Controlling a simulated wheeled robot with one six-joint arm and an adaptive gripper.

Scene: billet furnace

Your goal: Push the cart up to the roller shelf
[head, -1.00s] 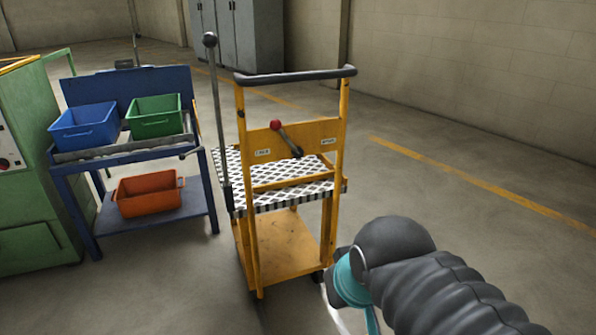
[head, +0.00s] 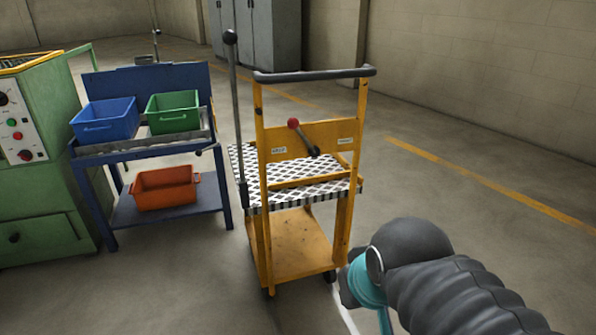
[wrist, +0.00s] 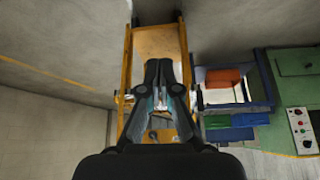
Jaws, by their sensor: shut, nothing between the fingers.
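The yellow cart (head: 302,258) stands upright in mid-floor, with a patterned roller-like top (head: 240,165), a dark push bar (head: 315,75) and a red-knobbed lever (head: 293,123) on its panel. The blue shelf (head: 125,220), apparently the roller shelf, stands to its left and a little beyond, with a floor gap between. In the wrist view my gripper (wrist: 163,66) is shut and empty, in front of the cart frame (wrist: 126,75); contact cannot be told. The shelf also shows there (wrist: 265,80).
The shelf holds a blue bin (head: 104,122), a green bin (head: 173,110) and, below, an orange bin (head: 165,190). A green machine (head: 40,185) stands at far left. A tall rod with a black knob (head: 230,37) rises at the cart's left. Floor on the right is clear.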

